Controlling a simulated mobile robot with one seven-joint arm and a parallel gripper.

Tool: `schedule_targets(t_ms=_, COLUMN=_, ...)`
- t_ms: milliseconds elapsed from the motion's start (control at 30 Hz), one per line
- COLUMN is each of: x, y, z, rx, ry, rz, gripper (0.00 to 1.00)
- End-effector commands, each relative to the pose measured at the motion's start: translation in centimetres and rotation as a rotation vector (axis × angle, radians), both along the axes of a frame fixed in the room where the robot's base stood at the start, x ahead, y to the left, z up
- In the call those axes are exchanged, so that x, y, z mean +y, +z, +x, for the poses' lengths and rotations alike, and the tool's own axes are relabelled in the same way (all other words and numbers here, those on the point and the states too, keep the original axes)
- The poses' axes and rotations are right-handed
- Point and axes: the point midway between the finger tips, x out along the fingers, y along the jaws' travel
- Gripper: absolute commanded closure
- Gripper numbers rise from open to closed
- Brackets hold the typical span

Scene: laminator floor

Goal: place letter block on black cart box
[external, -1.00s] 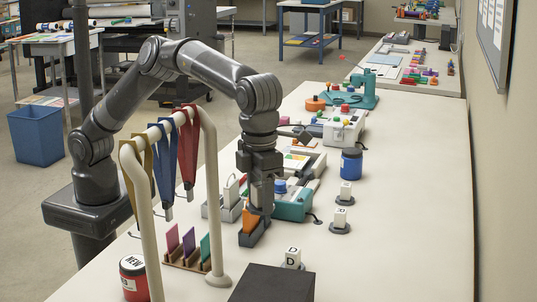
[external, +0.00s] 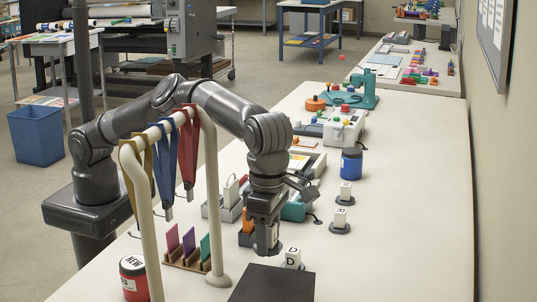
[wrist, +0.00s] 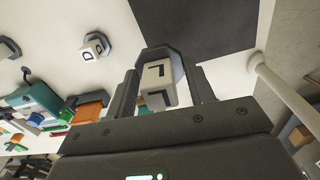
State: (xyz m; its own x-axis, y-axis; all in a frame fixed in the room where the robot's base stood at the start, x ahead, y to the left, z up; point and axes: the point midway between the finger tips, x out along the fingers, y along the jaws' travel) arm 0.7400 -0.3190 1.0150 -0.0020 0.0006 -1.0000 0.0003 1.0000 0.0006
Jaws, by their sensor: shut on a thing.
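My gripper (external: 267,243) is shut on a white letter block (wrist: 158,84) in the wrist view. The block shows black marks like an L, and a grey angular base shows behind it. In the external view my fingers largely hide this block. In the wrist view the box (wrist: 200,20) is a dark surface beyond the block. I cannot tell the block's height above the table.
A D block (external: 292,258) stands beside the box's far edge; more letter blocks (external: 341,218) stand farther back. A rack with hanging straps (external: 207,150) and a holder with coloured cards (external: 186,255) are to the left. The table's right side is clear.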

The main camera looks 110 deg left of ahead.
Motion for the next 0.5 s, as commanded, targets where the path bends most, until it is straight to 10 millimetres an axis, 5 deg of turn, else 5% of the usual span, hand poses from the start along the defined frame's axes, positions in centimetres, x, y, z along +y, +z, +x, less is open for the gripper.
schedule_targets(t_ms=500, x=0.0, y=-4.8, z=0.0, rx=-0.003, ry=0.001, rz=-0.002, gripper=0.87)
